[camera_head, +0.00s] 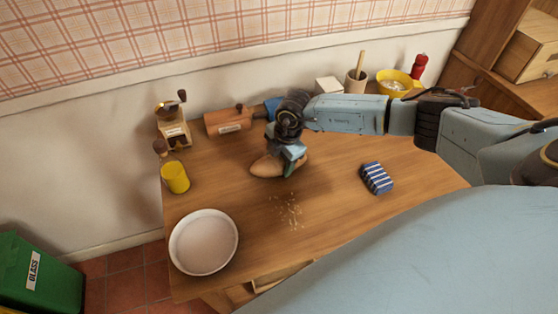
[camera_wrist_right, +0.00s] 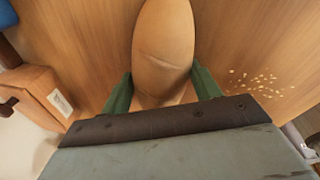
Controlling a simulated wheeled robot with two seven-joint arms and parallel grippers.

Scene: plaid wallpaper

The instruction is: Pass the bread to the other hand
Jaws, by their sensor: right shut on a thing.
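The bread (camera_head: 267,166) is a brown oval loaf over the middle of the wooden table in the head view. My right gripper (camera_head: 287,163) comes in from the right and is shut on the bread. In the right wrist view the loaf (camera_wrist_right: 163,45) sits between the two green fingers of the right gripper (camera_wrist_right: 162,92), its near end at the fingers. I cannot tell whether the bread touches the table. My left gripper is in neither view.
A white round dish (camera_head: 204,242) stands at the table's front left. Crumbs (camera_head: 289,212) lie near the middle. A striped packet (camera_head: 376,178) lies at right.

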